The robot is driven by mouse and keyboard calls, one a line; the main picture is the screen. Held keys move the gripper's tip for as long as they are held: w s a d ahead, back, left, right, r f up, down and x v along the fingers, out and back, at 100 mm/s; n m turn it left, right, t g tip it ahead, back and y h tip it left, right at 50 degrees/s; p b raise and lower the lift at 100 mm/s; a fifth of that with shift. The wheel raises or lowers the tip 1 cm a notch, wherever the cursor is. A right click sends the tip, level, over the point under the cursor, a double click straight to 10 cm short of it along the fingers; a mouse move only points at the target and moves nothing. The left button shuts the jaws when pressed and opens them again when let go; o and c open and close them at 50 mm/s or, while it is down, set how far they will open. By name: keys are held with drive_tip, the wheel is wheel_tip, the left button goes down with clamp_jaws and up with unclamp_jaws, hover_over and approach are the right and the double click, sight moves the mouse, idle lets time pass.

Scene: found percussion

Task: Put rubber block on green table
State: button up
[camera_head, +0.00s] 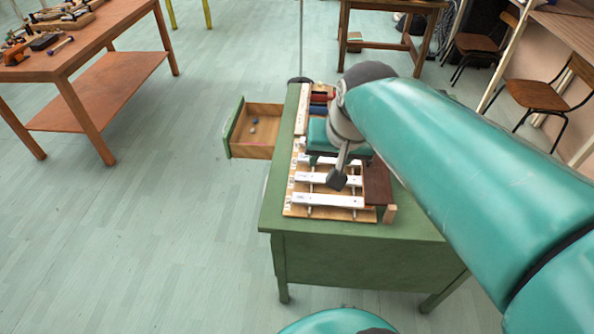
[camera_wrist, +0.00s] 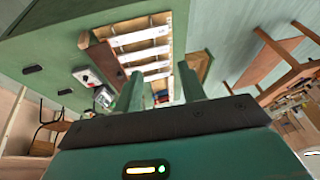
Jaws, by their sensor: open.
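The green table (camera_head: 345,255) stands in the middle of the head view and also shows in the wrist view (camera_wrist: 60,45). My gripper (camera_wrist: 160,76) is over this table, above a wooden instrument with white bars. Its two green fingers are apart, with nothing seen held between them. I cannot pick out the rubber block for sure. A dark block (camera_head: 44,41) lies on the orange-brown table at the upper left of the head view and may be it. My arm hides the right part of the green table in the head view.
The barred instrument (camera_head: 330,199) covers much of the green table's visible top. An open drawer (camera_head: 262,151) juts from its left side. The orange-brown table (camera_head: 100,40) holds several tools. Chairs (camera_head: 538,95) stand at right. Floor between the tables is clear.

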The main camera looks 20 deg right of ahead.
drive_tip(key=s+a+n+t, duration=0.1)
drive_tip(key=s+a+n, duration=0.3)
drive_tip(key=s+a, duration=0.2)
drive_tip(key=shift+a+f, duration=0.3)
drive_tip(key=shift+f, duration=0.15)
drive_tip(key=shift+c, duration=0.5)
drive_tip(key=shift+d, duration=0.1)
